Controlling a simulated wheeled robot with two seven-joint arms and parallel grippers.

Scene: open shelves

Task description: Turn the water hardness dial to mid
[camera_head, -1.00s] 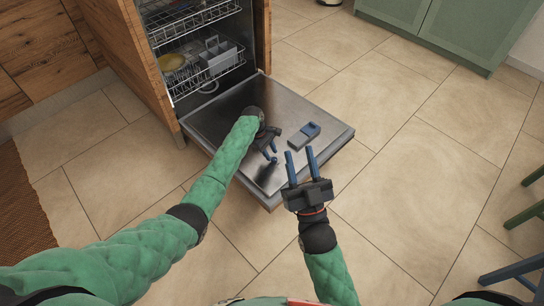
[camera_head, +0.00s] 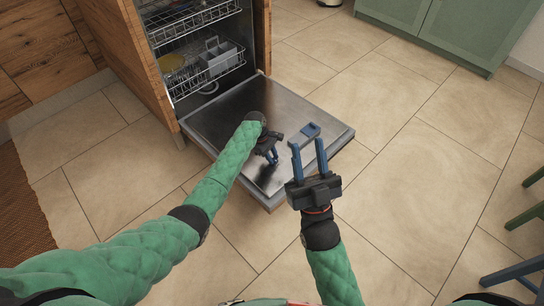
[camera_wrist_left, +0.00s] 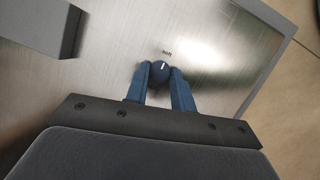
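The water hardness dial (camera_wrist_left: 161,71) is a small round dark-blue knob with a white pointer mark, on the inner face of the lowered dishwasher door (camera_head: 225,110). In the left wrist view the pointer points up, slightly right, toward a small label that looks like "soft". My left gripper (camera_head: 272,161) is down at the door. Its two blue fingers (camera_wrist_left: 160,77) stand on either side of the dial and appear to touch it. In the head view the fingers hide most of the dial. My right gripper (camera_head: 308,149) is open and empty, held in front of the door's right part.
A grey-blue dispenser box (camera_head: 311,130) sits on the door beyond the right fingers. The dishwasher racks (camera_head: 205,72) hold a yellow dish and a grey basket.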

